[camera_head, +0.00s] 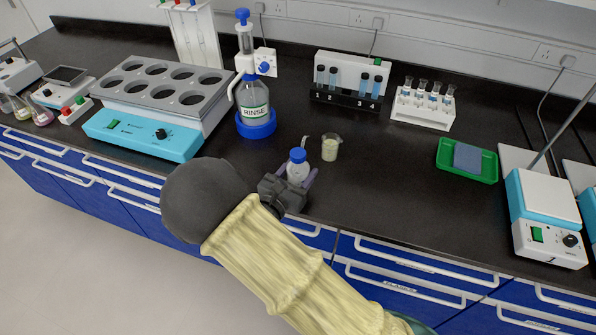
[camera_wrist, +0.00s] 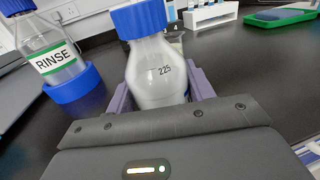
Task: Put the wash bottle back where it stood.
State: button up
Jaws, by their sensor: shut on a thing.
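The wash bottle (camera_head: 298,170) is a small clear bottle with a blue cap and a pale bent spout. In the wrist view the wash bottle (camera_wrist: 160,72) is upright and marked 225. My gripper (camera_head: 298,181) is shut on it, with a purple finger on each side; the fingers also show in the wrist view (camera_wrist: 160,100). The bottle is at the front part of the bench, left of a small beaker (camera_head: 331,148) of pale liquid and apart from it. Its base is hidden by my gripper, so I cannot tell whether it touches the bench.
A RINSE bottle (camera_head: 254,103) with a dispenser top stands in a blue ring (camera_head: 257,130) at the back left. Tube racks (camera_head: 422,112) stand behind, and a green tray (camera_head: 466,172) lies right. Bench between beaker and tray is clear.

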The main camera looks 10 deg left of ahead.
jog(key=shift+a, duration=0.1)
jog(key=shift+f, duration=0.2)
jog(key=o, duration=0.8)
jog(key=shift+c, duration=0.2)
jog(key=shift+r, duration=0.1)
jog(key=shift+s+r, duration=0.1)
jog(key=shift+r, duration=0.05)
jog(key=b+v, duration=0.1)
jog(key=v, duration=1.1)
